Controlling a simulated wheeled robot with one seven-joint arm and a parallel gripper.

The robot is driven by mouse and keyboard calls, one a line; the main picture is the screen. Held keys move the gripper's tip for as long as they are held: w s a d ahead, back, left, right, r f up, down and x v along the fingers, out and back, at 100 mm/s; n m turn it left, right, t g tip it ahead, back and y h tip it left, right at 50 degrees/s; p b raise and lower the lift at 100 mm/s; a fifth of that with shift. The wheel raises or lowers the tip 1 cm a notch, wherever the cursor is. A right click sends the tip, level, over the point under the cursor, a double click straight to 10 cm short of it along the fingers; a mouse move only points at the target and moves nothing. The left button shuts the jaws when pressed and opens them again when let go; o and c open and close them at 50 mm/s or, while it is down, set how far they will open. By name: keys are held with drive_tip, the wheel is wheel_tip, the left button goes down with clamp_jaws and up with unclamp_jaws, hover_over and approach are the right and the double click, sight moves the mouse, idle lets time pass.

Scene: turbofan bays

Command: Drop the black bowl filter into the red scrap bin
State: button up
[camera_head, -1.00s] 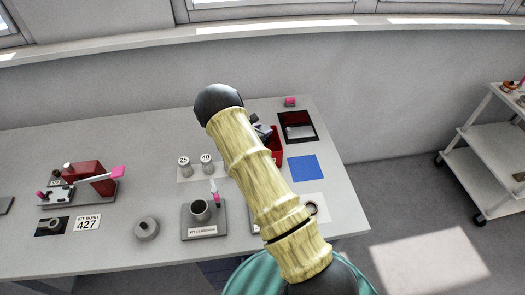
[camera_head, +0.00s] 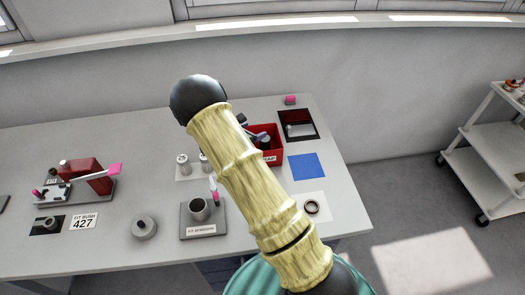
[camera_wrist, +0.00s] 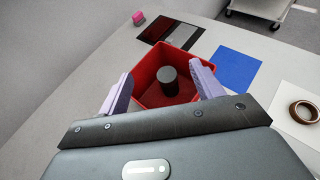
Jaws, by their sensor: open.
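The red scrap bin (camera_head: 275,157) stands on the bench, partly behind my arm in the head view. It also shows in the wrist view (camera_wrist: 146,87), open side up. The black bowl filter (camera_wrist: 168,82), a short dark cylinder, appears upright inside the bin's walls, near the bin floor; I cannot tell if it touches the floor. My gripper (camera_wrist: 163,88) is open above the bin, its two pale fingers apart on either side, with clear space around the filter.
A dark red-and-black tray (camera_head: 297,125) and a pink block (camera_head: 290,100) lie behind the bin. A blue mat (camera_head: 305,167) and a white sheet with a brown ring (camera_head: 312,206) lie to its right. A grey holder with a cup (camera_head: 199,209) stands front left.

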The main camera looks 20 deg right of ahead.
drive_tip(key=b+v, duration=0.2)
drive_tip(key=v, duration=0.8)
drive_tip(key=shift+a+b, duration=0.25)
drive_tip(key=shift+b, duration=0.1)
drive_tip(key=shift+r, duration=0.1)
drive_tip(key=s+r+m+g+y, duration=0.1)
drive_tip(key=s+r+m+y, duration=0.1)
drive_tip(key=s+m, duration=0.6)
drive_tip(key=s+r+m+g+y, duration=0.2)
drive_tip(key=s+m+y, duration=0.3)
drive_tip(key=s+m, duration=0.3)
drive_tip(key=s+d+r+m+g+y, duration=0.1)
drive_tip(key=s+r+m+y, duration=0.1)
drive_tip(key=s+m, duration=0.6)
drive_tip(key=shift+m+g+y, duration=0.3)
drive_tip(key=shift+m+y, duration=0.1)
drive_tip(key=shift+y, duration=0.4)
